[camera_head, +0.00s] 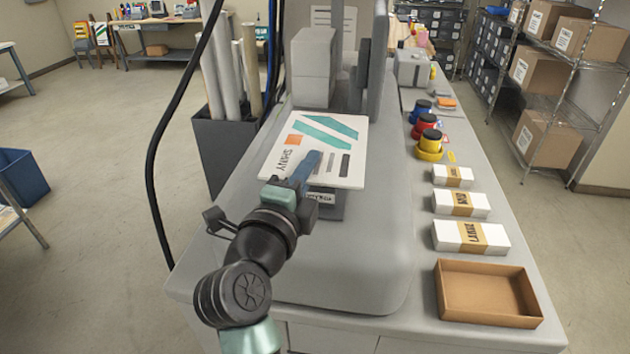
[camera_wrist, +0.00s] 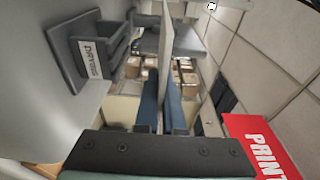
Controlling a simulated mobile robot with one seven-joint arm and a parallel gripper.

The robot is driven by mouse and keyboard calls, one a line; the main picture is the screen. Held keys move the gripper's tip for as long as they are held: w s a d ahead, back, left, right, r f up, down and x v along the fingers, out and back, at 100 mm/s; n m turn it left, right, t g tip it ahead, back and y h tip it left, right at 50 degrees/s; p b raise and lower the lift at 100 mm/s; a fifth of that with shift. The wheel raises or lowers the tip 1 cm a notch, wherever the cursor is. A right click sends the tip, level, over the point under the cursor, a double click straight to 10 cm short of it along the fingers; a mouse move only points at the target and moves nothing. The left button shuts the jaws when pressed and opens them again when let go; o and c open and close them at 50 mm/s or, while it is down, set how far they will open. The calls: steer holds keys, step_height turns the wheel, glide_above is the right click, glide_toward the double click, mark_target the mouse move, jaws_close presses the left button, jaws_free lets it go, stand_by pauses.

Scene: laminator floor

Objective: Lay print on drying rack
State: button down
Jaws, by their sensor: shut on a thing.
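The print (camera_head: 325,140) is a flat white sheet with green bands, an orange square and dark lettering. My gripper (camera_head: 305,172) is shut on its near edge, and the sheet extends away over the grey worktop. In the wrist view, the print (camera_wrist: 165,45) shows edge-on between the two blue fingers (camera_wrist: 160,105). The drying rack (camera_wrist: 100,45) is a grey holder with a white "DRYING" label, at the left of the wrist view and apart from the print there. In the head view, a dark grey labelled piece (camera_head: 328,205) shows partly under the print; the rest is hidden.
A grey machine (camera_head: 315,65) stands behind the print. Along the right are white banded packs (camera_head: 470,237), an open brown tray (camera_head: 487,293) and coloured round pots (camera_head: 430,142). A dark bin of rolls (camera_head: 222,150) stands left. The front worktop is clear.

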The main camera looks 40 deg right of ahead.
step_height(320, 180, down, 2)
steer(key=shift+a+f, duration=0.1)
steer(key=shift+f, duration=1.85)
steer(key=shift+f, duration=0.1)
steer(key=c, duration=1)
jaws_free()
